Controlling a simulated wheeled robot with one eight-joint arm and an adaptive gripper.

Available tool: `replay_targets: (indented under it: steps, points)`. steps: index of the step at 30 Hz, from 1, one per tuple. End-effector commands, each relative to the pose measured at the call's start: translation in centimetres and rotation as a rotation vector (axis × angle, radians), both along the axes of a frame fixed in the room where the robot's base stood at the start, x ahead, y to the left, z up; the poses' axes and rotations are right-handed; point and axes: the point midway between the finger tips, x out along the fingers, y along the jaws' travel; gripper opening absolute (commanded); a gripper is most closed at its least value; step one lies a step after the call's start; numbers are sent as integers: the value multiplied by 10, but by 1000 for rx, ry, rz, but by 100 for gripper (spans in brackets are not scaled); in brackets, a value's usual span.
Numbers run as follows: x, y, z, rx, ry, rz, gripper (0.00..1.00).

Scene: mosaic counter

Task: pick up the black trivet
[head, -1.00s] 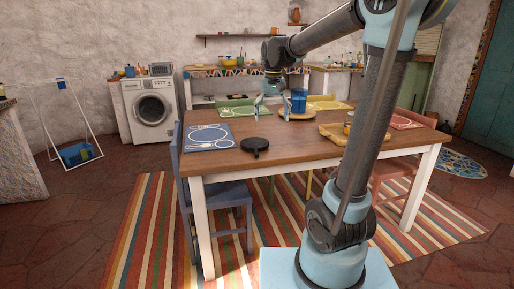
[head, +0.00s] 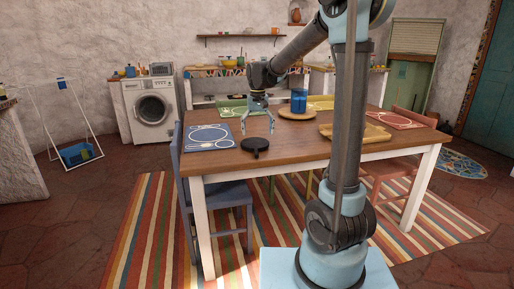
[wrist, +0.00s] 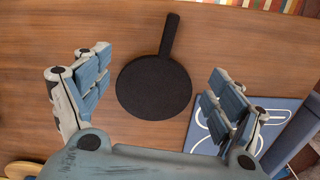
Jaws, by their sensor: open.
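The black trivet (head: 255,145) is a flat round disc with a short handle, lying on the wooden table near its front left part. In the wrist view the trivet (wrist: 154,86) lies flat below my gripper, with its handle toward the top of the picture. My gripper (head: 257,128) is open and empty, above the table over the trivet's area. In the wrist view the fingers of my gripper (wrist: 160,100) stand to either side of the disc, apart from it.
A blue placemat (head: 209,138) lies left of the trivet. A blue cup (head: 299,101) stands on a round wooden board (head: 297,115) behind it. A wooden tray (head: 352,133) and red placemat (head: 396,120) are to the right. A blue chair (head: 222,193) stands at the table's left.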

Motion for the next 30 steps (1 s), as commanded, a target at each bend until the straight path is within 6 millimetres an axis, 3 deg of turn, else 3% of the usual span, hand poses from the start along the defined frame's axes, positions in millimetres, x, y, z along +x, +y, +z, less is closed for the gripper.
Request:
replay_targets:
  steps: [3,14,22,30]
  points:
    - [0,0,-18,0,0,0,86]
    - [1,2,-43,0,0,0,86]
    - [4,7,-77,0,0,-1,86]
    - [3,7,-88,0,0,0,86]
